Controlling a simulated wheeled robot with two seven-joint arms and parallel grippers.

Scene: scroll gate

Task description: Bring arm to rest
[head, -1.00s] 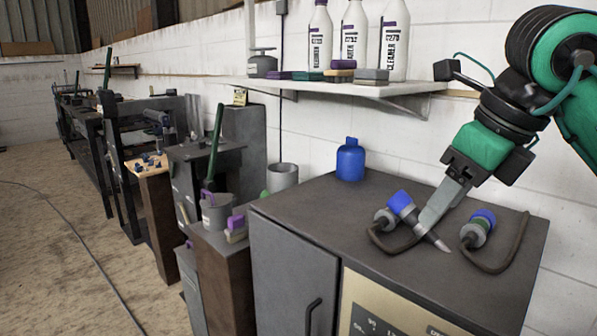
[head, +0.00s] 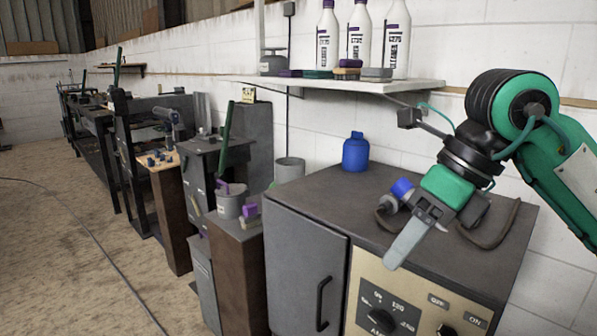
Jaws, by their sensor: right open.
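My right arm, green and black, comes in from the right in the head view. Its gripper (head: 408,240) is open and points down and to the left, over the front edge of the grey cabinet top (head: 325,205). I see nothing held in it. Behind the gripper, a blue-and-grey plug (head: 402,188) lies on the cabinet top, partly hidden by the gripper. A dark cable (head: 490,236) lies to the right; the plug at its end is hidden behind my arm. My left gripper is not in view.
A blue bottle (head: 356,153) stands at the back of the cabinet top. Above it, a wall shelf (head: 340,85) holds white bottles and brushes. Dials (head: 381,320) are on the cabinet front. A grey bucket (head: 231,203) stands to the left. The floor (head: 70,240) at left is mostly open.

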